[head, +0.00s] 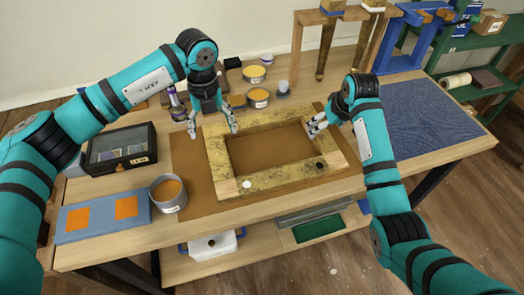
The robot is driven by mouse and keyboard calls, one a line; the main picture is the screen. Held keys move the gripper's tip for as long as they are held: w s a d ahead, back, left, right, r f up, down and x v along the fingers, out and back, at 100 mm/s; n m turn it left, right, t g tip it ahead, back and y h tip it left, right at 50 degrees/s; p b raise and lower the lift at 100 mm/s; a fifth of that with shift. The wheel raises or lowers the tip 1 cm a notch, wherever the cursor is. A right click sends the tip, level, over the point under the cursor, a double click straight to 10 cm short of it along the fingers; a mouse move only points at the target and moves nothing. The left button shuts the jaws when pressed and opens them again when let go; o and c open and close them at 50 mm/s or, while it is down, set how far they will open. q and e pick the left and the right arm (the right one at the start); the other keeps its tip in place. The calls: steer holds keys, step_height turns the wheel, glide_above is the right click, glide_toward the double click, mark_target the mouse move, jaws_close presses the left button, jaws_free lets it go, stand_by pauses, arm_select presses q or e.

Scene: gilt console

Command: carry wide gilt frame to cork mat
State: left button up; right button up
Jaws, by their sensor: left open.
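The wide gilt frame (215,154), a worn gold rectangle with bare wood patches, lies flat over a brown mat that looks like the cork mat (186,168). The mat shows to the left of the frame, along its front and through its opening. My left gripper (213,130) points down at the frame's back left corner, with its fingers spread and nothing seen between them. My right gripper (317,127) is at the frame's back right part, its fingers close to the rail. Whether they grip it is unclear.
A glass-lidded box (122,150), a grey tin (168,194) and a blue board with orange squares (103,212) are left of the mat. Small tins (258,97) stand behind the frame. A dark blue mat (432,115) on the right is bare.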

steer(key=v, duration=0.7)
steer(key=shift+s, duration=0.1)
